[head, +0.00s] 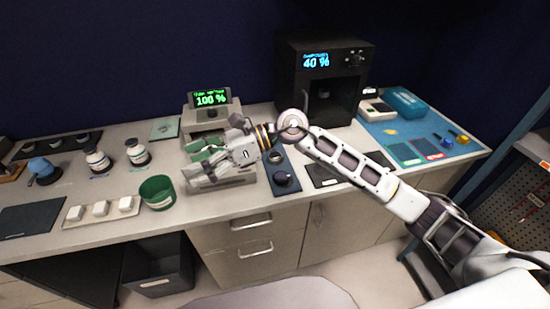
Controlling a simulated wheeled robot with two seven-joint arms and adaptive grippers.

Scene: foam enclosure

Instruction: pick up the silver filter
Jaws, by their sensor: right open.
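My right gripper (196,172) reaches in from the right over the counter, its fingers pointing left and spread apart. It is in front of the small grey machine with the green "100 %" display (210,99) and hides part of it. I cannot clearly identify a silver filter. A small round ring-like piece (276,156) lies on a dark blue mat (289,188) just right of the gripper's wrist; a dark round knob-like object (283,178) is on the same mat. Nothing clearly shows between the fingers. My left gripper is not in view.
A green cup (157,192) stands close left of the fingertips, beside a tray with white blocks (73,214). Two jars (97,160) stand farther left. A black machine reading "40 %" (324,80) stands behind my arm. A blue mat (465,149) with small items lies right.

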